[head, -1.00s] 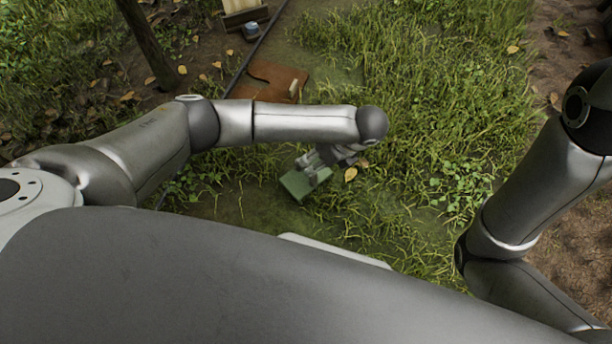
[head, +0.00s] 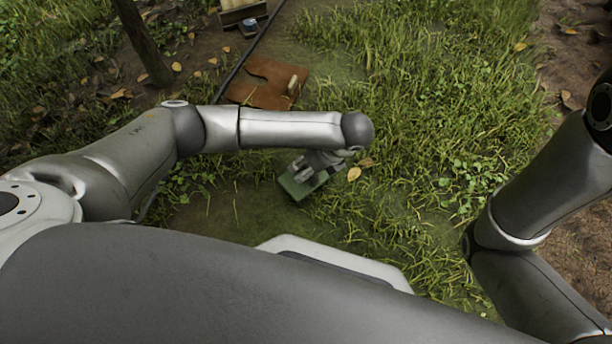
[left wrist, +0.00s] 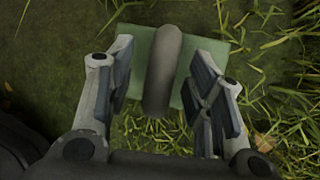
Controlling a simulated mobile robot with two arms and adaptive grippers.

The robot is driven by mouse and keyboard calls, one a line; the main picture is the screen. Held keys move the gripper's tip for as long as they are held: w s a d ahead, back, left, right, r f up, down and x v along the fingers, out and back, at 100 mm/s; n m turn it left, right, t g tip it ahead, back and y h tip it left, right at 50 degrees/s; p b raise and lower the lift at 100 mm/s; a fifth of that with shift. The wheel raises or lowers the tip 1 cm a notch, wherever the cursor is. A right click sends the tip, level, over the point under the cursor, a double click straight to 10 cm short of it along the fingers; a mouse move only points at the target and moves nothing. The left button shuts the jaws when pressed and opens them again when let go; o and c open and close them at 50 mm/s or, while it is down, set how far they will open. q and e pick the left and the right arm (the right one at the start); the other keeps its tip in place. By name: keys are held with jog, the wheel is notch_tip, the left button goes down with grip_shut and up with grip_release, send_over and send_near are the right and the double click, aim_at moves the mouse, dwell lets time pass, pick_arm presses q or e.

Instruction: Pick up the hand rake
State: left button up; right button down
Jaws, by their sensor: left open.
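A thick, rounded grey-brown bar (left wrist: 162,70) stands between the fingers of my left gripper (left wrist: 160,88) in the left wrist view. It looks like a handle, but no tines show, so I cannot tell for sure that it is the hand rake. Behind it is a flat green block (left wrist: 143,42), which also shows on the ground in the head view (head: 291,188). My left gripper is open, with a finger on each side of the bar and a gap at both sides. In the head view my left gripper (head: 300,174) is over the green block, partly hidden by my forearm. My right gripper is out of view.
A brown leather piece (head: 262,92) with a small wooden item (head: 293,84) lies beyond my left forearm. A dark hose (head: 262,38) runs past it. A tree trunk (head: 142,42) stands at upper left. Open grass (head: 430,100) lies to the right.

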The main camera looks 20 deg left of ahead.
pick_arm(q)
jog(key=shift+c, duration=0.5)
grip_shut()
